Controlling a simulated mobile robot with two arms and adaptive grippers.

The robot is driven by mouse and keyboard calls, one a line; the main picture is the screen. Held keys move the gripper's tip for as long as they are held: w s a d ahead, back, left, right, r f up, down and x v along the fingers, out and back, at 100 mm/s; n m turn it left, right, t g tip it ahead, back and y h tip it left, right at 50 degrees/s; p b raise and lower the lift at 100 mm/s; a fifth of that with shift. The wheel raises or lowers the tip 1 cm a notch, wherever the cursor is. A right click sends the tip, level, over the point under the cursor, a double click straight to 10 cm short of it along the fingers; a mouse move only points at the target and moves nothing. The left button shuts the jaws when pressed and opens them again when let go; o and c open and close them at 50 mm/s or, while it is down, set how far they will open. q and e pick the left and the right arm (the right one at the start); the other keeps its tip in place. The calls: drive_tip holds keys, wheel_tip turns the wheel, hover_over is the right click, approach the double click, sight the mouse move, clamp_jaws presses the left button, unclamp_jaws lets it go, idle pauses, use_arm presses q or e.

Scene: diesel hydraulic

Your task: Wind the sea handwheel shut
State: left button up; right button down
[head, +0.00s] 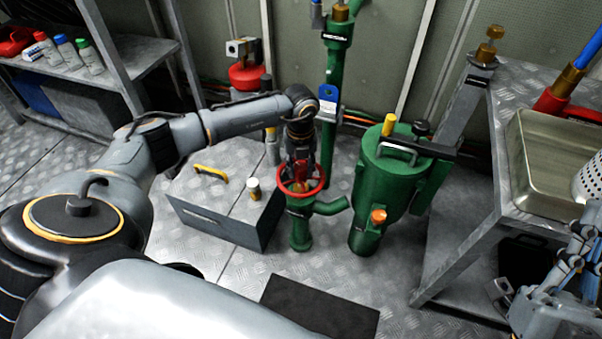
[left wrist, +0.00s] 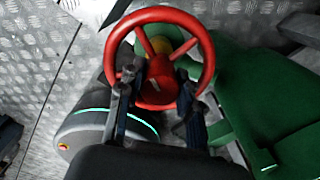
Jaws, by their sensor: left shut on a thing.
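The red handwheel (head: 322,184) sits on top of a green valve body (head: 300,229) standing on the floor. It also shows in the left wrist view (left wrist: 203,50), with its spokes and hub inside the rim. My left gripper (head: 301,172) reaches down onto the wheel from above. In the left wrist view its two fingers (left wrist: 155,90) stand either side of the red hub part and are shut on it. The exact contact is partly hidden by the fingers. At the right edge of the head view part of my right arm (head: 560,290) shows; its fingertips cannot be made out.
A green strainer pot (head: 385,200) with a clamp bar stands close right of the wheel. A grey box (head: 235,225) with a yellow handle and a small jar is on the left. A steel bench with a metal basin (head: 540,180) is at right. A dark mat (head: 320,308) lies in front.

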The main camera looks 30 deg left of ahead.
use_arm(q)
drive_tip(key=m, duration=0.7)
drive_tip(key=shift+s+d+f+m, duration=0.25)
drive_tip(key=shift+f+m, duration=0.05)
drive_tip(key=shift+f, duration=0.05)
drive_tip(key=m, duration=0.7)
drive_tip(key=shift+m, duration=0.3)
drive_tip(key=o, duration=1)
drive_tip(key=shift+f, duration=0.1)
drive_tip(key=shift+w+a, duration=0.15)
drive_tip(key=shift+a, duration=0.05)
